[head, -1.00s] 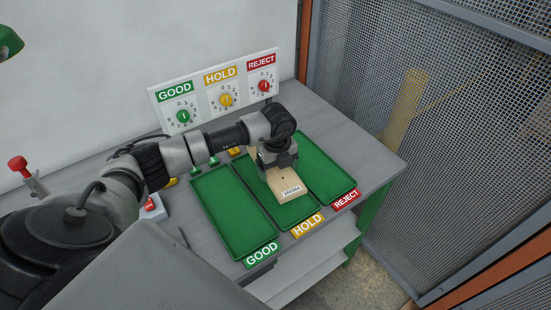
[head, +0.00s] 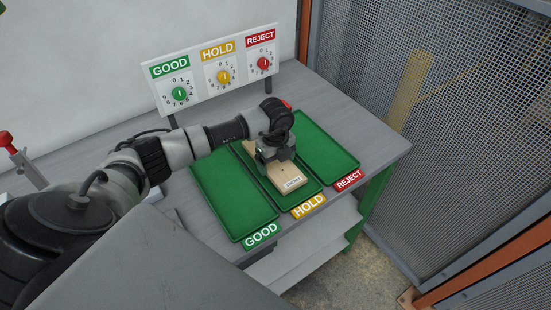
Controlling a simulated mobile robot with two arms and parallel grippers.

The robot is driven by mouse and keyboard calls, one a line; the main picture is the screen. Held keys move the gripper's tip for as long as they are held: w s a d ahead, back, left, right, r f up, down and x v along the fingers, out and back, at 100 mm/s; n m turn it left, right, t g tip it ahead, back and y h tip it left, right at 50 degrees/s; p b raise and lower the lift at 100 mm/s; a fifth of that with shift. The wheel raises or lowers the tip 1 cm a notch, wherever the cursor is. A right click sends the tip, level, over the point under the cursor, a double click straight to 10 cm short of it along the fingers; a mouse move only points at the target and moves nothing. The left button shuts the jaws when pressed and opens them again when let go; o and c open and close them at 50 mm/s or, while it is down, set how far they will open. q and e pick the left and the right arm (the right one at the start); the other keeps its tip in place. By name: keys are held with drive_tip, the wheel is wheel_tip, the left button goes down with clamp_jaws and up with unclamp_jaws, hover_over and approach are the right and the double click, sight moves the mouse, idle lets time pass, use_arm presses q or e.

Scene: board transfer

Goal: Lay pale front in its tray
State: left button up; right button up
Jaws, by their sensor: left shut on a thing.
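I cannot tell whether the board touches the tray floor. My right gripper is not in view.
The GOOD tray (head: 232,198) on the left and the REJECT tray (head: 326,147) on the right look empty. A panel (head: 202,82) with three dials stands behind. A mesh fence (head: 455,110) rises right of the bench.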

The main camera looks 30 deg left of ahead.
use_arm(q)
drive_tip(key=shift+f, duration=0.35)
idle(0.6)
drive_tip(key=o, duration=0.9)
drive_tip(key=shift+o, duration=0.2)
wheel_tip(320, 180, up, 11)
drive_tip(key=b, duration=0.2)
drive_tip(key=shift+b, duration=0.35)
